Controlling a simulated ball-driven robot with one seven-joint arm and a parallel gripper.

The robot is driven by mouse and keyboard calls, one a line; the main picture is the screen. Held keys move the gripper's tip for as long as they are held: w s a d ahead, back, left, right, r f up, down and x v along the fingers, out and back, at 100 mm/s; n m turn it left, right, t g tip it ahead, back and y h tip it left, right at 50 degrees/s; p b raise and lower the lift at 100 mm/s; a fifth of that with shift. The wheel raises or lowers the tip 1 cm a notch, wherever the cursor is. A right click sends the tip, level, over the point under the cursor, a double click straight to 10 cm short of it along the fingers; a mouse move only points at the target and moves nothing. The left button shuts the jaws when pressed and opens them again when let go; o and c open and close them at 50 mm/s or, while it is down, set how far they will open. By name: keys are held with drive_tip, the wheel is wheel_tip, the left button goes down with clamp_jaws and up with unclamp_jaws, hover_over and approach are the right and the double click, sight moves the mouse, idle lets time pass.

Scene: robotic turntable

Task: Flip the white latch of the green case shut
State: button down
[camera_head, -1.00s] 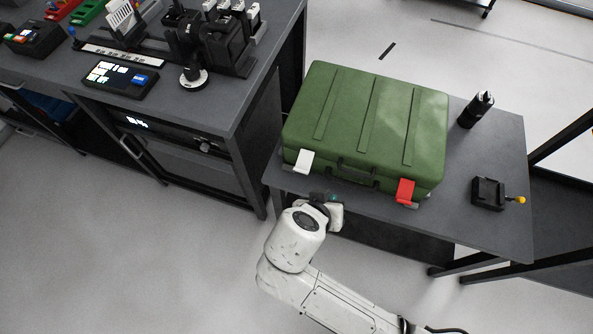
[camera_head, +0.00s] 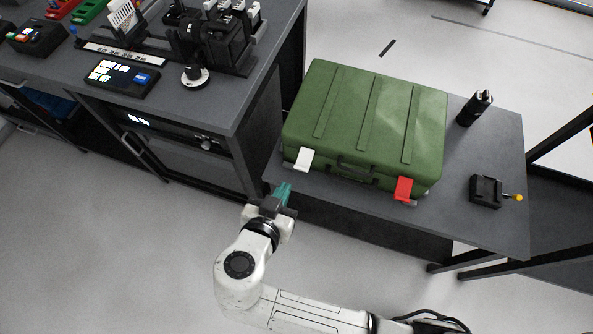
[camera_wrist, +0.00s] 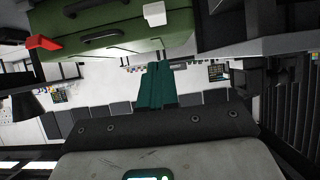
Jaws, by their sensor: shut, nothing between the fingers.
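The green case (camera_head: 365,115) lies with its lid down on the small dark table. Its white latch (camera_head: 304,159) is on the near side, left of the handle; it looks like a flap standing out from the case. The latch also shows in the wrist view (camera_wrist: 155,13), at the top. My gripper (camera_head: 284,188) is at the table's front left edge, a little nearer and left of the white latch, apart from it. Its teal fingers (camera_wrist: 156,85) are together and empty, and in the wrist view they sit below the latch.
A red latch (camera_head: 403,188) stands out at the case's near right. A black cylinder (camera_head: 475,108) and a black box with a yellow knob (camera_head: 487,191) stand right of the case. A larger workbench (camera_head: 215,110) stands close on the left. Open floor lies in front.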

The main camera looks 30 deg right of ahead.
drive_tip(key=p, duration=0.1)
approach(300, 167)
drive_tip(key=w+d+r, duration=0.2)
drive_tip(key=w+d, duration=0.1)
drive_tip(key=shift+w+d+f+p, duration=0.1)
drive_tip(key=shift+w+d+f, duration=0.1)
drive_tip(key=shift+f, duration=0.55)
drive_tip(key=shift+w+d+f+p, duration=0.1)
drive_tip(key=shift+w+d+f, duration=0.1)
drive_tip(key=shift+f, duration=0.55)
drive_tip(key=shift+w+d+f+p, duration=0.1)
drive_tip(key=shift+w+d+f, duration=0.15)
drive_tip(key=shift+f, duration=0.55)
drive_tip(key=shift+s+f+b, duration=0.1)
drive_tip(key=shift+f+b, duration=0.05)
drive_tip(key=shift+b, duration=0.25)
drive_tip(key=shift+f+b, duration=0.2)
drive_tip(key=shift+b, duration=0.25)
drive_tip(key=shift+a, duration=0.1)
